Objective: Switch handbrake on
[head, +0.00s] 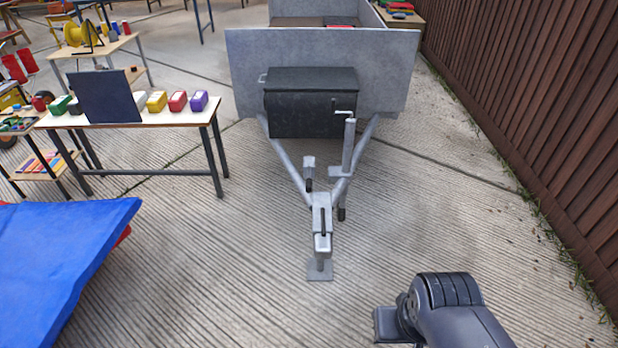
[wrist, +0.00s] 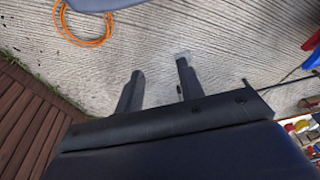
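A grey trailer (head: 325,60) stands ahead in the head view, its A-shaped drawbar (head: 285,162) pointing toward me. On the drawbar stands a short grey lever-like post with a dark lower end (head: 309,172). A dark handle (head: 323,222) lies over the coupling (head: 321,245) at the tip. I cannot tell for sure which one is the handbrake. My gripper (wrist: 159,74) shows in the wrist view with its two dark fingers apart and nothing between them, above bare concrete. In the head view, part of my arm is at the lower right, apart from the drawbar.
A jockey-wheel post with a crank (head: 349,145) rises right of the drawbar. A black box (head: 311,103) sits behind it. A table (head: 150,120) with coloured blocks and a blue sheet (head: 62,255) are left. A brown fence (head: 530,110) runs right. An orange hose (wrist: 82,41) lies on concrete.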

